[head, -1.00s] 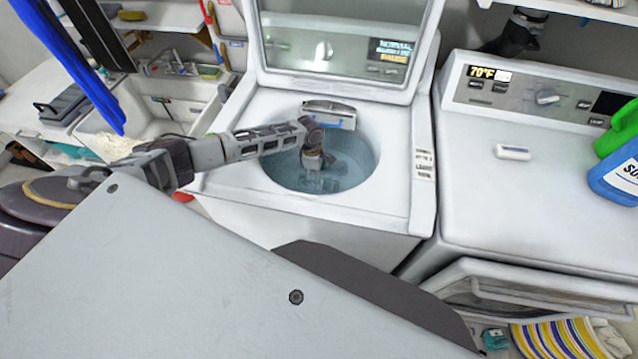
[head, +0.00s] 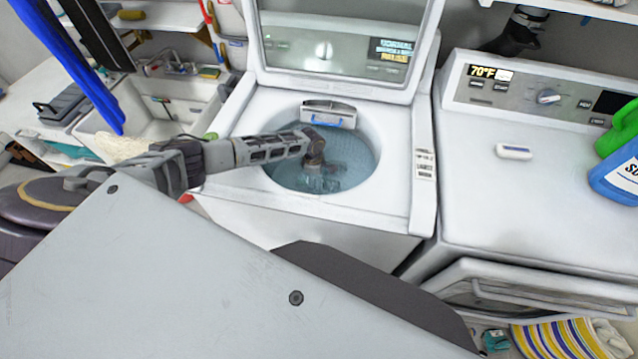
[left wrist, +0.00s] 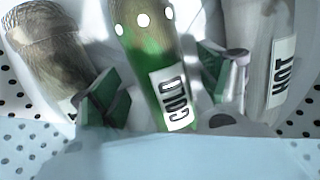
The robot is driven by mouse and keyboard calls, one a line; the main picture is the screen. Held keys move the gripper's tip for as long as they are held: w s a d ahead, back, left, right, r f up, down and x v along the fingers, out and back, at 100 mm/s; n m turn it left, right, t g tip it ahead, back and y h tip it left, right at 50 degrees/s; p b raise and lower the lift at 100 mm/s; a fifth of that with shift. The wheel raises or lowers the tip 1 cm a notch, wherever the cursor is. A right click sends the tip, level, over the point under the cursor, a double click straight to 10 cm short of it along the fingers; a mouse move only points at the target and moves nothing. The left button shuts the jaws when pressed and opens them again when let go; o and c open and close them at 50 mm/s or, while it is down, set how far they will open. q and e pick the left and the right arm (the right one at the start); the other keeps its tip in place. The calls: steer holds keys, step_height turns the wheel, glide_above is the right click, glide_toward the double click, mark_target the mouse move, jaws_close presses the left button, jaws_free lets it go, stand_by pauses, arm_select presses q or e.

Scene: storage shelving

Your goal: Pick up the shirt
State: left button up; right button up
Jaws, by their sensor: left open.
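My left gripper (head: 320,180) reaches down into the round tub of the open top-loading washer (head: 225,150). In the left wrist view its green-padded fingers (left wrist: 160,92) are spread apart, with no cloth seen between them. A pale blue surface (left wrist: 200,158) fills the bottom of the left wrist view, just below the fingers. It may be the shirt, but I cannot tell for sure. In the head view the tub interior looks bluish and no shirt shape stands out. My right gripper is not in view.
The raised lid (head: 345,30) stands behind the tub. A dryer (head: 530,200) is close on the right, with a blue bottle (head: 618,178) on top. A sink (head: 165,105) lies at left. COLD (left wrist: 174,98) and HOT (left wrist: 282,72) labels show near the fingers.

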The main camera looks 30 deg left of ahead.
arm_select(q)
steer(key=c, duration=1.2)
steer(key=shift+r, duration=0.2)
steer(key=shift+r+p, duration=0.45)
steer(key=shift+r, duration=4.4)
